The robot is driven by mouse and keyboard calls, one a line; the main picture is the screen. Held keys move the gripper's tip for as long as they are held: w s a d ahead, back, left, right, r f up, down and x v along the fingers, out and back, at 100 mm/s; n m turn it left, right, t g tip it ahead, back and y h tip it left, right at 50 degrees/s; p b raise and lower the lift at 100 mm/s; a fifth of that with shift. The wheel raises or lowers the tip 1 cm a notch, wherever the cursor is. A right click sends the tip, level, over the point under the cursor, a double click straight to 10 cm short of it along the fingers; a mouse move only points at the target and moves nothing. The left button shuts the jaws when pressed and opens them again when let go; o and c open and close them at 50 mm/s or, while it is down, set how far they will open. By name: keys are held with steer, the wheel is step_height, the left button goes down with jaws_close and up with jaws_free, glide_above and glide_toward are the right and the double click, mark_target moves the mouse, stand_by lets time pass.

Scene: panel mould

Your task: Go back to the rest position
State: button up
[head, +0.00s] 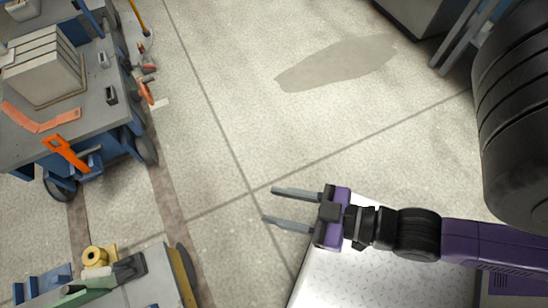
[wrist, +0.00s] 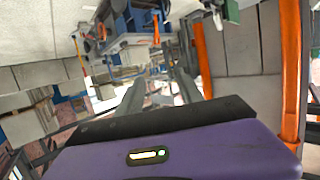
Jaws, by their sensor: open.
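My gripper (head: 268,205) is open and empty in the head view. Its two grey fingers point left and stand apart over the bare floor. The purple and black arm runs from it to the right edge. In the wrist view the two fingers of my gripper (wrist: 160,90) show above the purple housing, with nothing between them.
A blue wheeled cart (head: 100,125) with a stack of pale panels (head: 42,65) and orange tools stands at the upper left. A second cart (head: 155,290) is at the lower left. A white patterned plate (head: 350,280) lies below my arm. The middle floor is clear.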

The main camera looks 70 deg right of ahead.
steer(key=shift+m+h, duration=0.6)
steer(key=shift+h, duration=0.2)
steer(key=r, duration=0.1)
steer(key=s+d+r, duration=0.1)
steer(key=s+r, duration=0.1)
steer(key=r, duration=0.1)
steer(key=shift+s+d, duration=0.15)
steer(key=shift+d, duration=0.25)
step_height(320, 180, up, 24)
steer(key=p, duration=2.4)
steer(key=shift+r, duration=0.2)
